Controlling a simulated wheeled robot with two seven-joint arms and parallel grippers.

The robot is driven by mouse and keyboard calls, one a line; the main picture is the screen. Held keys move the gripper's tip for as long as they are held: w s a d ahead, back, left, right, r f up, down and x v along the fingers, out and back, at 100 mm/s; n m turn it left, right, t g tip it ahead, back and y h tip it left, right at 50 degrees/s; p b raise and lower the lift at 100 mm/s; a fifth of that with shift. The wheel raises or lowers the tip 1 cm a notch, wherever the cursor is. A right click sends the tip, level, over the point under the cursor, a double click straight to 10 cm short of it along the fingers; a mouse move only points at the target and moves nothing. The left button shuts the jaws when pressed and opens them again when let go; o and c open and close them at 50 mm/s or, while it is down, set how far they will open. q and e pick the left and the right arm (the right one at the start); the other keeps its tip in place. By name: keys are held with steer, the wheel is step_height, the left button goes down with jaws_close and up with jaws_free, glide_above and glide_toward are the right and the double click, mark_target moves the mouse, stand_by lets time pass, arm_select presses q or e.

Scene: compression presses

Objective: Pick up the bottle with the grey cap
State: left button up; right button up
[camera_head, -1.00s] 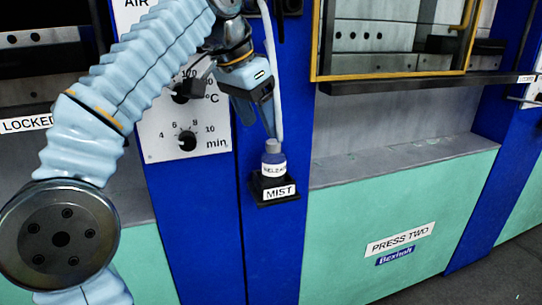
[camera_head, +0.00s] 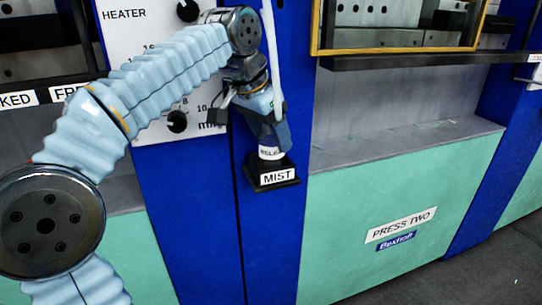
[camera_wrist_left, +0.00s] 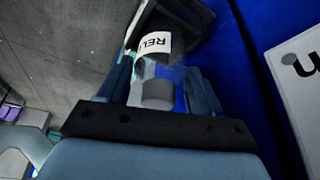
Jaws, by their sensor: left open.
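The bottle (camera_head: 270,153) stands in a small black holder (camera_head: 272,180) labelled MIST on the blue post. Its white label, partly hidden, starts with "REL". My left gripper (camera_head: 270,135) is open and has come down over the bottle's top, hiding the cap in the head view. In the left wrist view the bottle (camera_wrist_left: 155,45) shows with its grey cap (camera_wrist_left: 158,95) between the two open fingers (camera_wrist_left: 160,85). I cannot tell whether the fingers touch it. My right gripper is not in view.
A white hose (camera_head: 272,55) hangs just behind and beside my left gripper. A dial panel (camera_head: 150,125) is to the left. To the right are a grey ledge (camera_head: 400,140) and the green PRESS TWO front (camera_head: 390,200).

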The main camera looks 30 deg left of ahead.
arm_select(q)
steer(key=shift+w+f, duration=0.15)
steer(key=shift+f, duration=0.25)
steer(key=shift+c, duration=0.5)
steer(key=c, duration=0.6)
steer(key=shift+r, duration=0.15)
